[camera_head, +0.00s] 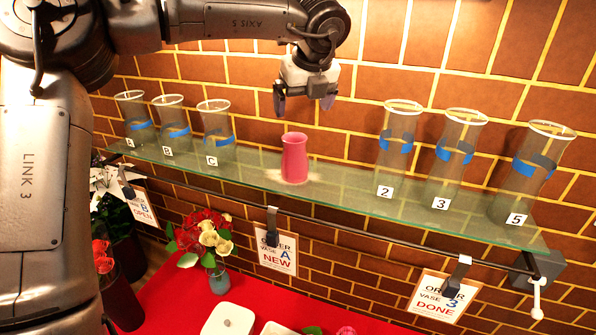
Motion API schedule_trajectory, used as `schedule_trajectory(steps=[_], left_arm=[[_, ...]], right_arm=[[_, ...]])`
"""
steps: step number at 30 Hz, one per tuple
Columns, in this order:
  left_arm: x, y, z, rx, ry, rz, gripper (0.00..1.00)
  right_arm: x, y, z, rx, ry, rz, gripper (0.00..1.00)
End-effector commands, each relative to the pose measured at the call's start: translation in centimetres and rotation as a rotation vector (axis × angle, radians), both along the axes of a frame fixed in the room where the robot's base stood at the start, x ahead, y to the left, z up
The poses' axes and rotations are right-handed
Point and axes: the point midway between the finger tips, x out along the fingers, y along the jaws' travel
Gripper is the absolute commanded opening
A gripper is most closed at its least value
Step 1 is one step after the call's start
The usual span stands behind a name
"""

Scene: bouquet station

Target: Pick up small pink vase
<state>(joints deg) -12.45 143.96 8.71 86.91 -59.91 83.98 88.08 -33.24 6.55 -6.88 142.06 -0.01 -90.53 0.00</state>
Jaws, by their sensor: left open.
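The small pink vase (294,158) stands upright on the glass shelf (335,185), near its middle, between two groups of clear vases. My left gripper (305,101) hangs above the pink vase, pointing down, with its fingers apart and nothing between them. A gap shows between the fingertips and the vase's rim, and the gripper sits slightly to the right of the vase in the picture. My right gripper is not in view.
Clear vases A (136,121), B (173,126) and C (216,135) stand left; vases 2 (396,155), 3 (453,165) and 5 (524,180) stand right. Order cards hang below. Flowers in a small vase (219,279) stand on the red table (180,318).

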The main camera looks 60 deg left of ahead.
Motion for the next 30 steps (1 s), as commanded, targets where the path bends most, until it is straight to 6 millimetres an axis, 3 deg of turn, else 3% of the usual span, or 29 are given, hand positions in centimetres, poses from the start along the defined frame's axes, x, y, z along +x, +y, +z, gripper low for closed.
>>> schedule_trajectory(steps=[9,20,30], left_arm=[[0.3,2.0,-4.9,-0.005,0.003,-0.002,0.94],[0.3,2.9,-7.0,-0.005,0.004,-0.002,0.94],[0.4,4.4,-10.7,-0.007,0.003,-0.002,0.94]], right_arm=[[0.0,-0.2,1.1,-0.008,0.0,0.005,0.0],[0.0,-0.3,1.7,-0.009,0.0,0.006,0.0],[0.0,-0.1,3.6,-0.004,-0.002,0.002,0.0]])
